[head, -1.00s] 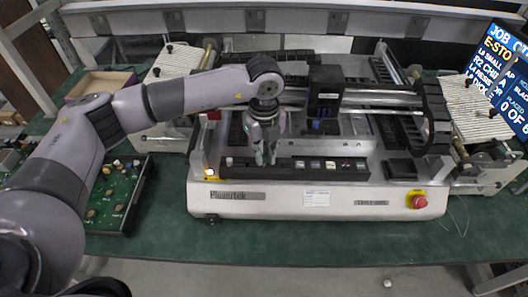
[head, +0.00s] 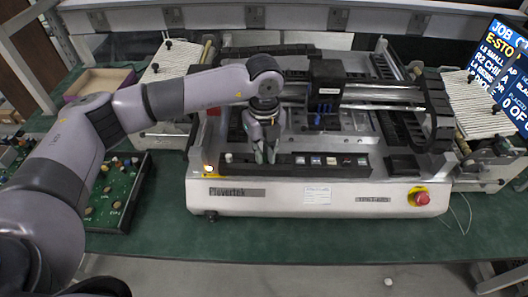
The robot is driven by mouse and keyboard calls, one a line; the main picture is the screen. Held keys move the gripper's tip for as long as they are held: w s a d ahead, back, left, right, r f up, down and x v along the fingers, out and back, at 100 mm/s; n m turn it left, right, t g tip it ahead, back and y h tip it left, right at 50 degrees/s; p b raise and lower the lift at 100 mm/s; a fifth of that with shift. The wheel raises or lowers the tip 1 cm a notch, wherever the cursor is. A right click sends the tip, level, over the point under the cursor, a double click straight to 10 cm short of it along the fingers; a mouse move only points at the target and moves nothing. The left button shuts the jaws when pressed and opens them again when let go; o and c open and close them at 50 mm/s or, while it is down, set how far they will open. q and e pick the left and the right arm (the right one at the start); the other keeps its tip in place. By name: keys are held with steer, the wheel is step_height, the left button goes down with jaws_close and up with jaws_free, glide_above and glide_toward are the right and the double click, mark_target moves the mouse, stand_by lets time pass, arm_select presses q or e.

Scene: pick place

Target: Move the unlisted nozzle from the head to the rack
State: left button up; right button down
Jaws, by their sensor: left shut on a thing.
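The pick-and-place machine stands on the green bench, with its black head (head: 326,82) on a cross rail at the upper middle. The nozzle rack (head: 322,165) is a dark strip along the machine's front, with several small coloured labels. My left gripper (head: 265,158) points down at the rack's left part, its fingertips close to the strip. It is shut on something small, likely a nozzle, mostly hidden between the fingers. I cannot tell whether that touches the rack. A small pale piece (head: 229,158) sits at the rack's left end. My right gripper is not in view.
A screen (head: 500,75) at the right shows job text. A red stop button (head: 421,198) is on the machine's front right. A tray of circuit boards (head: 115,195) lies at the left. A cardboard box (head: 98,84) stands behind it. The bench front is clear.

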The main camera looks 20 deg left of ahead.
arm_select(q)
steer(key=o, duration=0.8)
steer(key=shift+c, duration=0.2)
steer(key=c, duration=0.3)
steer(key=shift+r, duration=0.1)
steer(key=shift+r+p, duration=1.85)
steer(key=shift+r, duration=1.6)
